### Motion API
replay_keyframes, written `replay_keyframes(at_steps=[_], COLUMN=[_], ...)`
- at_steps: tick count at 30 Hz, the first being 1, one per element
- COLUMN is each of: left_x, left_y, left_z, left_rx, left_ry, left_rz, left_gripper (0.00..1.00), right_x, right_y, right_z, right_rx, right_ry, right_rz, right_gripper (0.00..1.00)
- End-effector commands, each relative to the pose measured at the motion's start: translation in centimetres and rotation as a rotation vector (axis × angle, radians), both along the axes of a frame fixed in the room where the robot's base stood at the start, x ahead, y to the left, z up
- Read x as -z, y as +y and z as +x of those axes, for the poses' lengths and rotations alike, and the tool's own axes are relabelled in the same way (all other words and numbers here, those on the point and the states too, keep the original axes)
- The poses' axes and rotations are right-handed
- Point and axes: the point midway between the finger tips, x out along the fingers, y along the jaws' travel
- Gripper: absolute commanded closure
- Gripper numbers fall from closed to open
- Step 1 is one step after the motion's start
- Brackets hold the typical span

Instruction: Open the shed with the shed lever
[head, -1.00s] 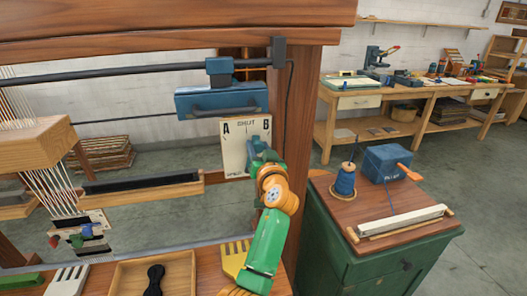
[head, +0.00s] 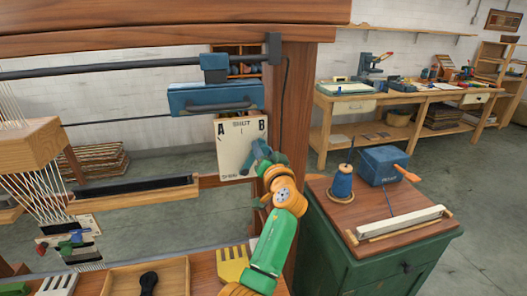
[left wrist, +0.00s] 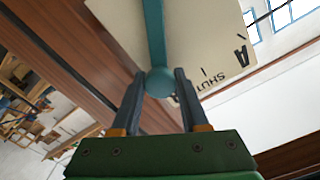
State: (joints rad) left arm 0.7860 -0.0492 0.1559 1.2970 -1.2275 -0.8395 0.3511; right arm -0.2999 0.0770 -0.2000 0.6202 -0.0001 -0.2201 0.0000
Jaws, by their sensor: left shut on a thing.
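The shed lever (head: 257,147) is a teal bar with a round knob, in front of a cream plate (head: 228,150) marked A, SHUT and B. It stands under the B side of the plate. My left gripper (head: 266,161) is shut on the lever at its knob end. In the left wrist view the two dark fingers (left wrist: 159,98) stand on either side of the teal knob (left wrist: 160,82), and the bar runs up across the plate. B is hidden or cut there, while A and SHUT show. White warp threads (head: 45,205) hang at the left. My right gripper is out of view.
A wooden loom post (head: 298,95) stands just right of the plate. A blue handled box (head: 215,99) hangs above it. A green cabinet (head: 375,245) with a blue spool (head: 342,183) stands to the right. A wooden tray (head: 120,280) lies below.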

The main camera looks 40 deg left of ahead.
Motion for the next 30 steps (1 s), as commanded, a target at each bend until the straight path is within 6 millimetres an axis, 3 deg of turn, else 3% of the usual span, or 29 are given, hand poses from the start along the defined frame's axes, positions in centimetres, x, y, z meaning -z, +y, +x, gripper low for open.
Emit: replay_keyframes(at_steps=[1, 2, 5, 14, 24, 30], left_x=[0.1, 0.1, 0.1, 0.1, 0.5, 0.2], left_y=[0.1, 0.1, 0.1, -0.1, -4.6, -5.2], left_z=[0.0, 0.0, 0.0, -0.1, -4.0, -4.6], left_rx=[-0.002, -0.003, -0.002, 0.0, 0.001, -0.002], left_ry=[0.002, 0.003, 0.002, 0.0, 0.0, 0.002], left_rz=[-0.003, -0.003, -0.003, -0.001, -0.003, -0.003], left_gripper=[1.0, 0.53, 0.27, 0.27, 0.27, 0.27], right_x=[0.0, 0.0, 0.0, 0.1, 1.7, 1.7], right_y=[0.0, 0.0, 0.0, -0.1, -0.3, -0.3], right_z=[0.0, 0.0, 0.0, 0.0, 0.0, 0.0], right_rx=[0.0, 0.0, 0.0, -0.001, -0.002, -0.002], right_ry=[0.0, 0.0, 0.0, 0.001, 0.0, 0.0], right_rz=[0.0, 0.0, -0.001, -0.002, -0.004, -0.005], right_gripper=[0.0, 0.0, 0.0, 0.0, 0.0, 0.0])
